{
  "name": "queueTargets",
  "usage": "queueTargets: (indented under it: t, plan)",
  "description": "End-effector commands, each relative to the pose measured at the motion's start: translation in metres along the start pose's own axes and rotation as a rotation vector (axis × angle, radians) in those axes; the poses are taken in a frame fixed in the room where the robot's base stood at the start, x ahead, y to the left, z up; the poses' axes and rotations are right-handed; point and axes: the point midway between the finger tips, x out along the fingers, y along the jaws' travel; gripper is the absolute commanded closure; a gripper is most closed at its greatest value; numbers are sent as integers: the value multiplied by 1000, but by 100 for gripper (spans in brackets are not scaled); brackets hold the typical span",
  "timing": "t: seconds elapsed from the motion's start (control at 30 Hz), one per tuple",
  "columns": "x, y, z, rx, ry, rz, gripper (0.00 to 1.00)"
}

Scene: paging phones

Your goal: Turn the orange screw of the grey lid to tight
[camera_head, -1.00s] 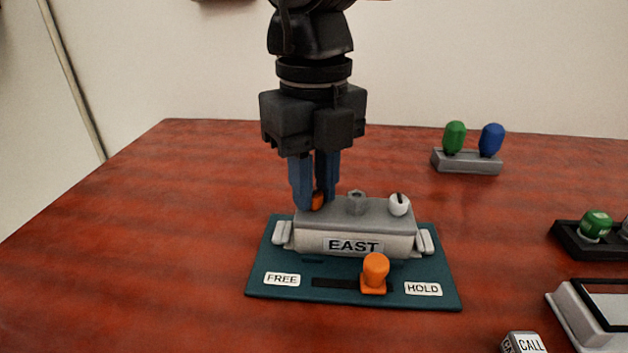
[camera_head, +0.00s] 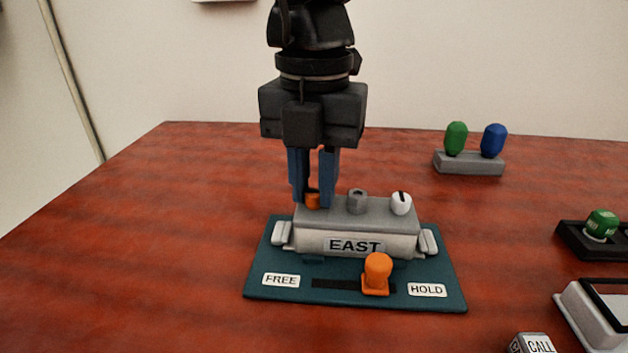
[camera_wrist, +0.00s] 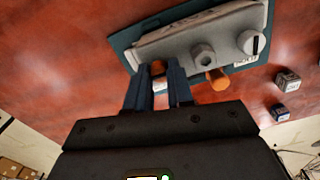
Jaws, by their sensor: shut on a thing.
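The grey lid (camera_head: 378,214) tops a box labelled EAST on a teal base plate (camera_head: 340,289). The orange screw (camera_head: 313,201) stands at the left end of the lid, with a grey hex screw (camera_head: 356,201) and a white slotted knob (camera_head: 401,203) to its right. My gripper (camera_head: 313,200) points straight down, its two blue fingers shut on the orange screw. The wrist view also shows the orange screw (camera_wrist: 158,68) between the fingertips. The fingers hide part of it. I cannot tell how tight it is.
An orange slider knob (camera_head: 377,272) stands nearer HOLD than FREE. A grey stand (camera_head: 469,162) with green and blue knobs is at the back right. A dark tray (camera_head: 590,242), a framed box (camera_head: 590,310) and a CALL cube (camera_head: 532,343) are at right. The left table is clear.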

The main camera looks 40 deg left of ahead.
Motion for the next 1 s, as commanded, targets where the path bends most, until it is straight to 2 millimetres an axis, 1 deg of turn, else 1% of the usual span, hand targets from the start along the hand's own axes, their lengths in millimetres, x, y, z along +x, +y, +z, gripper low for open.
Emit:
queueTargets:
  t: [0.3, 0.73, 0.77, 1.0]
  plan:
    - [0, 0, 0, 79, 0, 0, 100]
    - [0, 0, 0, 85, -1, 0, 100]
    - [0, 0, 0, 85, -1, 0, 76]
    - [0, 0, 0, 85, 0, 0, 53]
